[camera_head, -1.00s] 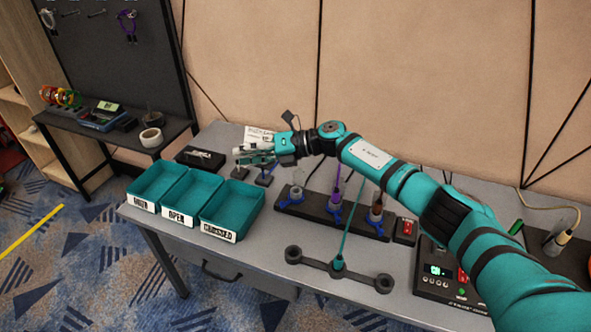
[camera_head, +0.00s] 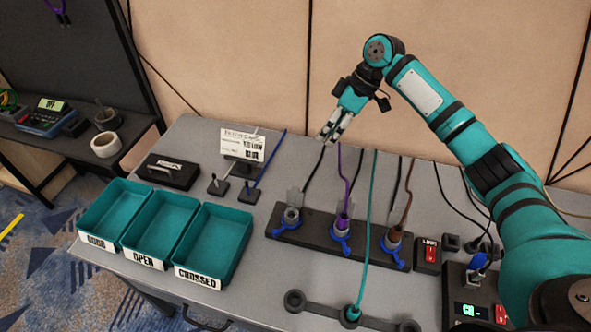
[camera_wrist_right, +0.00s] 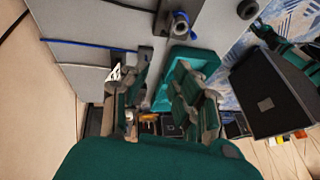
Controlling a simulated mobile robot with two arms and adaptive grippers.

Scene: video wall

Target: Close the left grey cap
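The left grey cap (camera_head: 294,197) stands up, open, at the back of the left socket (camera_head: 291,217) on the black bar (camera_head: 320,238). No cable plug shows in that socket. Grey caps also stand at the middle socket (camera_head: 341,228) with a purple cable and the right socket (camera_head: 393,238) with a brown cable. My right gripper (camera_head: 331,133) is in the air above and behind the left socket, apart from the cap. In the wrist view my right gripper (camera_wrist_right: 162,65) has its fingers apart with nothing held. My left gripper is not in view.
Teal trays labelled OPEN (camera_head: 160,229) and CROSSED (camera_head: 212,245) stand at the left with another tray. A label card (camera_head: 247,143) and small stands are behind. A red switch (camera_head: 428,255) is at right.

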